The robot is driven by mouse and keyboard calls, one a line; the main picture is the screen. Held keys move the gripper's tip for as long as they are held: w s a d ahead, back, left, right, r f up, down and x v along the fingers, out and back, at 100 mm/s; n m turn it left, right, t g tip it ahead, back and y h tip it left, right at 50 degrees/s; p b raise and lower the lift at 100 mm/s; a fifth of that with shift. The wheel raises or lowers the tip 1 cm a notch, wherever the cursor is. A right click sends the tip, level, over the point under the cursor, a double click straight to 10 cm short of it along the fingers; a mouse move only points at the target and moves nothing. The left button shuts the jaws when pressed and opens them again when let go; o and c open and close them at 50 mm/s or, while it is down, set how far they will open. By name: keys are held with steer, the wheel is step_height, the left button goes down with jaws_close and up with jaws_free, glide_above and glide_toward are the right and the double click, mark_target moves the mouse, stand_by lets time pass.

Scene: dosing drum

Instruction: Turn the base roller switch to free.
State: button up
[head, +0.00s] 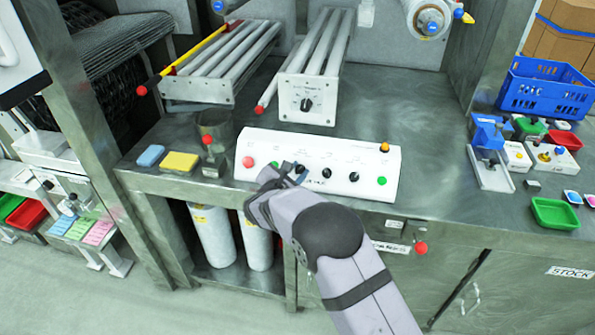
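A white control panel (370,158) lies on the steel bench, with a red button (248,161), several black knobs such as one knob (327,173), and green and orange lights on its right. Its small labels are too blurred to read. Another black knob (306,104) sits on the white end plate of a roller unit (322,50) behind the panel; its label is also unreadable. I cannot tell which knob is the base roller switch. My gripper (288,170) is at the panel's front left, over part of its face. Its finger gap and any contact are unclear.
A second roller rack (220,62) stands behind left. A metal cup (213,130), blue sponge (151,155) and yellow sponge (180,161) lie left of the panel. A blue crate (547,90) and green tray (554,213) are at right.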

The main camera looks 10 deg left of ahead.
steer(key=c, duration=0.3)
steer(key=shift+f+n+b, duration=0.1)
steer(key=shift+n+b, duration=0.3)
steer(key=shift+b, duration=0.1)
steer(key=shift+n, duration=0.3)
steer(key=n+b, duration=0.1)
steer(key=n+y+b, duration=0.1)
steer(key=n+b, duration=0.1)
steer(key=shift+d+f+n, duration=0.1)
steer(key=shift+f+n, duration=0.05)
steer(key=shift+n, duration=0.15)
steer(key=n+y+b, duration=0.2)
steer(key=n+b, duration=0.1)
steer(key=n, duration=0.1)
steer(key=shift+r+n+y+b, duration=0.1)
steer(key=shift+n+y+b, duration=0.25)
steer(key=shift+n, duration=0.9)
steer(key=shift+r+n+y+b, duration=0.1)
steer(key=shift+n+y+b, duration=0.25)
steer(key=shift+n, duration=0.9)
